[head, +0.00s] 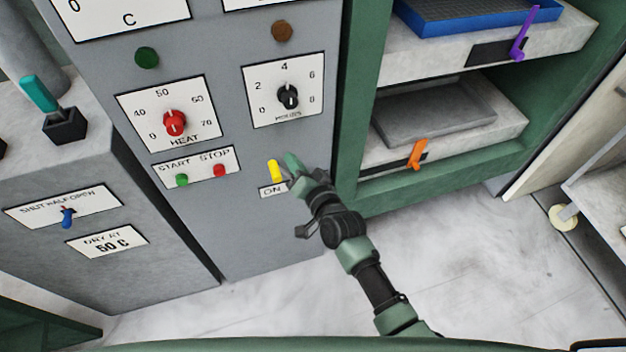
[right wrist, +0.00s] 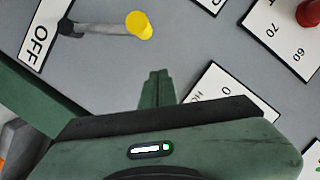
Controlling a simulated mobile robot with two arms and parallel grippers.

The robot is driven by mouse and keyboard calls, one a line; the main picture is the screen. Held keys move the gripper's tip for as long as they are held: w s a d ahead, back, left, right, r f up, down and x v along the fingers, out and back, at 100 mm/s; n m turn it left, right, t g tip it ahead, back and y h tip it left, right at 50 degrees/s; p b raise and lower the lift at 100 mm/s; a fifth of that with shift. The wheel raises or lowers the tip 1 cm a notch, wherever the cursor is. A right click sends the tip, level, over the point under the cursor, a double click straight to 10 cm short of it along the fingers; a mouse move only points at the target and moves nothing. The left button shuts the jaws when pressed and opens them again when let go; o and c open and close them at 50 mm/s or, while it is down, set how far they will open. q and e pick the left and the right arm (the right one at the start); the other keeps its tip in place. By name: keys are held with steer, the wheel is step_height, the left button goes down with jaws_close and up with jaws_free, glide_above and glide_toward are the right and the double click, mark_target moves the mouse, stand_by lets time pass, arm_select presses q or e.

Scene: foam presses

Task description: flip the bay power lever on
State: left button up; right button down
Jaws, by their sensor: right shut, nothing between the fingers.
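The bay power lever (head: 276,171) has a yellow tip and sits low on the grey panel, below the HOURS dial. A small label (head: 272,190) lies under it, with text too small to read surely in the head view. In the right wrist view the yellow tip (right wrist: 138,25) ends a grey stem. The stem's base is beside a plate reading OFF (right wrist: 38,35), and the tip points away from that plate. My right gripper (head: 293,163) is shut and empty, just right of the lever; its fingers (right wrist: 157,76) appear apart from the lever. My left gripper is not in view.
A red HEAT dial (head: 174,122), a black HOURS dial (head: 288,97) and START and STOP buttons (head: 200,173) are nearby on the panel. Green-framed shelves (head: 450,185) with orange and purple handles stand to the right. The floor (head: 450,250) in front is clear.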

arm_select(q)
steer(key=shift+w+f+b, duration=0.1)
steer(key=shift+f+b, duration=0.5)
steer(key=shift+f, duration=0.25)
arm_select(e)
steer(key=v, duration=0.9)
steer(key=shift+s, duration=0.2)
steer(key=shift+f, duration=0.1)
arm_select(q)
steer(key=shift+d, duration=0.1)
arm_select(e)
steer(key=shift+d, duration=0.1)
